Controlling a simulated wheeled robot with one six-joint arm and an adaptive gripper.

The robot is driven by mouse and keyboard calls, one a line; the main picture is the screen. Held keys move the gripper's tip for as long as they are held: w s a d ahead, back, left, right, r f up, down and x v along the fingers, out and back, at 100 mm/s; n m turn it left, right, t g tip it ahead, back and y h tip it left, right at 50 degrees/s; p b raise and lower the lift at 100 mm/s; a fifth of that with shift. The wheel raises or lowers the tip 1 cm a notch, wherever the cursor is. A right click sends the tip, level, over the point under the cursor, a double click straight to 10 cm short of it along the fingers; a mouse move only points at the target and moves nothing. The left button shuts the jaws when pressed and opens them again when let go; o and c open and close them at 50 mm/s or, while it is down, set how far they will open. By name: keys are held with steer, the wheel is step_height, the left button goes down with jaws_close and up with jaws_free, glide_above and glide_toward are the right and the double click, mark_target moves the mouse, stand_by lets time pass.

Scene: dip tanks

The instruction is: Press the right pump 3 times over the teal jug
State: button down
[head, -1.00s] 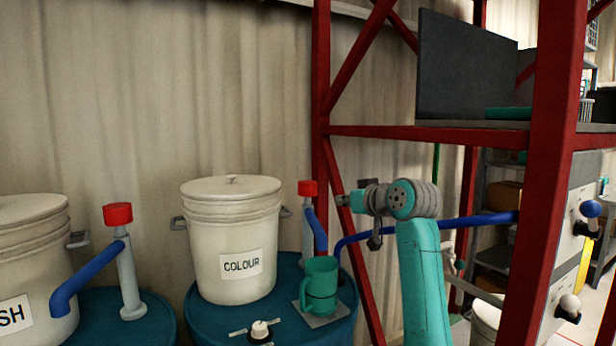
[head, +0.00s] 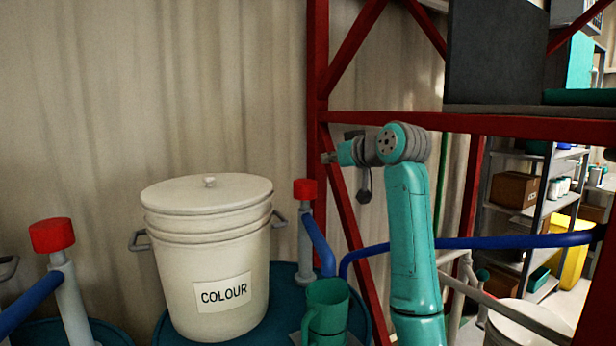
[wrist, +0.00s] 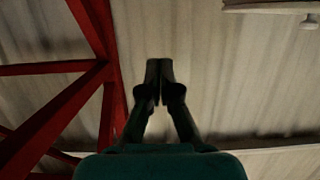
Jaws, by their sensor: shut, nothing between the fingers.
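The right pump has a red cap (head: 305,189) on a grey post (head: 305,245), with a blue spout (head: 319,243) slanting down to the right. The teal jug (head: 326,312) stands below the spout's end, at the bottom of the head view. My gripper (head: 328,158) is raised above and to the right of the red cap, apart from it, pointing left. In the wrist view my gripper (wrist: 159,75) is shut and empty, with the wall behind it. The pump and jug are not in the wrist view.
A white COLOUR bucket (head: 205,262) stands left of the right pump on a blue drum (head: 284,290). Another red-capped pump (head: 52,235) is at the far left. Red rack posts (head: 317,70) rise behind my arm. A blue pipe (head: 480,242) runs to the right.

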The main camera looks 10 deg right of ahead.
steer(key=shift+w, duration=0.15)
glide_above(311, 190)
steer(key=w, duration=0.1)
step_height(311, 190, down, 2)
steer(key=shift+a+f, duration=0.15)
steer(key=shift+f, duration=0.05)
step_height(311, 190, down, 2)
steer(key=shift+f, duration=1)
steer(key=shift+f, duration=0.1)
steer(key=shift+f, duration=1.85)
